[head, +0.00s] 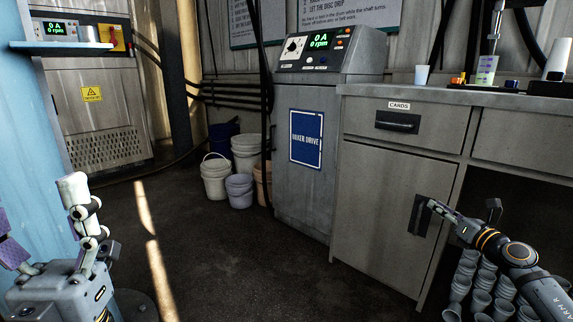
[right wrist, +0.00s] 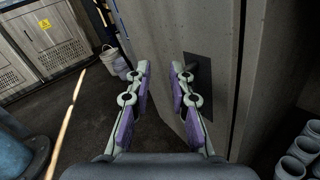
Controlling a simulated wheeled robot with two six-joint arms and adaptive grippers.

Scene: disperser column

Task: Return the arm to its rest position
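My right gripper (head: 433,206) is at the handle (head: 418,215) of the lower cabinet door (head: 385,200) in the head view. In the right wrist view my right gripper (right wrist: 160,68) has its two purple-padded fingers apart with nothing between them. The dark handle (right wrist: 201,72) shows there just behind and right of the right finger; I cannot tell whether they touch. The door looks closed. My left gripper (head: 42,220) is at the lower left of the head view, fingers spread and pointing up, empty.
Stacked grey cups (head: 480,290) stand below the bench beside the cabinet. The mixer drive cabinet (head: 305,150) is left of it, with buckets (head: 215,178) on the floor. A pale blue column (head: 35,130) is close by my left gripper. The middle floor is clear.

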